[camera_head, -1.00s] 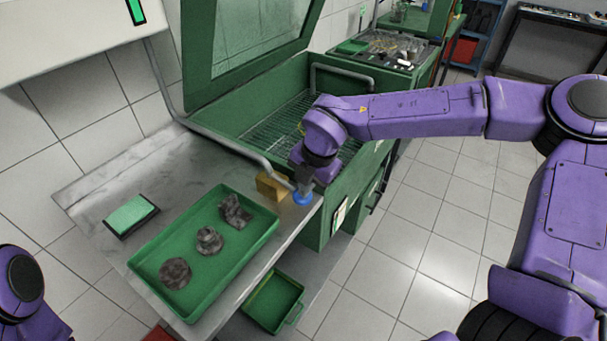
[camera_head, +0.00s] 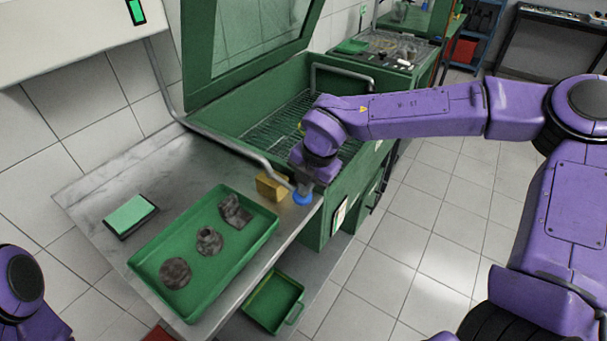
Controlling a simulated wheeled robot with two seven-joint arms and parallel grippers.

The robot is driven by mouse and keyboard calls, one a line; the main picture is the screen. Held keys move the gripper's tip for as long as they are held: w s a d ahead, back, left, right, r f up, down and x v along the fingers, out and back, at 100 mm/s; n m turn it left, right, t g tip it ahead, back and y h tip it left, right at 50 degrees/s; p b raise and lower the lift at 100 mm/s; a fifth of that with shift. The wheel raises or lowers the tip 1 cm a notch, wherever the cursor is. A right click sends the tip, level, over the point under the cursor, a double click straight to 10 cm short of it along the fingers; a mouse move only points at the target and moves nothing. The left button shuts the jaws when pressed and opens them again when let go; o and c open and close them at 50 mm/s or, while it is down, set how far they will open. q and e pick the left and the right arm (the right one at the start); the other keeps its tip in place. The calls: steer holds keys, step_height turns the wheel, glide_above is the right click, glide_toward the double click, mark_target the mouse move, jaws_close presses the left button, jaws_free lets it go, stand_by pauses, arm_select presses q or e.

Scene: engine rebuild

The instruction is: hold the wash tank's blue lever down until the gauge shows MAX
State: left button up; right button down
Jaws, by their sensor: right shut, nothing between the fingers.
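The green wash tank (camera_head: 259,99) stands with its lid up behind the metal bench. The blue lever (camera_head: 303,199) shows as a small round blue piece at the tank's near corner. My right gripper (camera_head: 303,187) is shut and empty, pointing down with its tips at the top of the blue piece. They look in contact, but the fingers hide part of the lever, and I cannot tell how far down it is. A small white plate (camera_head: 340,217) is on the tank's front. It is too small to read, and I cannot make out a gauge reading. My left gripper is out of view.
A green tray (camera_head: 168,301) with several dark parts lies on the bench, beside a green pad (camera_head: 130,216). A tan block (camera_head: 271,186) sits just left of the lever. A lower green bin (camera_head: 273,302) is under the bench. The tiled floor at right is clear.

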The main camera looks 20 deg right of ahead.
stand_by(0.6)
steer(key=shift+p+v, duration=0.65)
steer(key=shift+v, duration=0.15)
steer(key=shift+w+a, duration=0.1)
steer(key=shift+w, duration=0.05)
steer(key=shift+r+p, duration=0.3)
steer(key=shift+r, duration=0.05)
steer(key=p+v, duration=0.3)
steer(key=shift+w+a+r, duration=0.15)
steer(key=shift+w+r, duration=0.15)
steer(key=shift+r, duration=0.1)
steer(key=a+b+v, duration=0.1)
steer(key=b+v, duration=0.1)
steer(key=v, duration=0.7)
steer(key=shift+w+d+r, duration=0.2)
steer(key=shift+d+r, duration=0.15)
steer(key=shift+r, duration=0.1)
